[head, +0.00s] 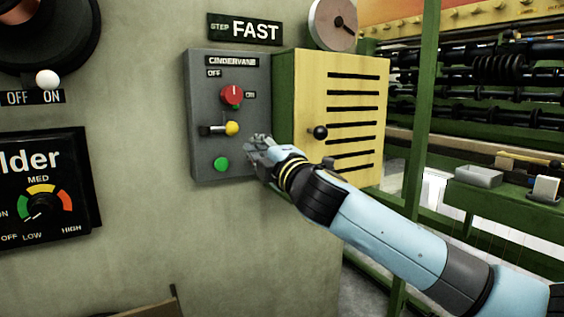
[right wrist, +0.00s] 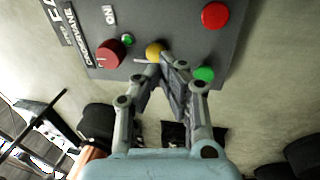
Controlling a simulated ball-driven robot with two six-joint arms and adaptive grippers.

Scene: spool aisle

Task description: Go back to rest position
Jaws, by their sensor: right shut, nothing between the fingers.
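My right gripper (head: 257,142) is at the lower right of the grey CINDERVANE control box (head: 205,88), its fingers together and empty. In the right wrist view the closed fingers (right wrist: 168,64) are in front of the box face, close to a yellow-knobbed lever (right wrist: 154,50); I cannot tell whether they touch it. In the head view the yellow knob (head: 232,128) sits at the right of its slot, left of the fingers. A red rotary knob (head: 231,95) is above it and a green button (head: 221,164) below. My left gripper is not in view.
A yellow vented cabinet (head: 350,110) with a black knob (head: 320,132) stands right beside the box, behind my right arm. A dial panel (head: 40,185) is on the wall at left. A red button (right wrist: 215,15) shows in the wrist view. Green racks fill the far right.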

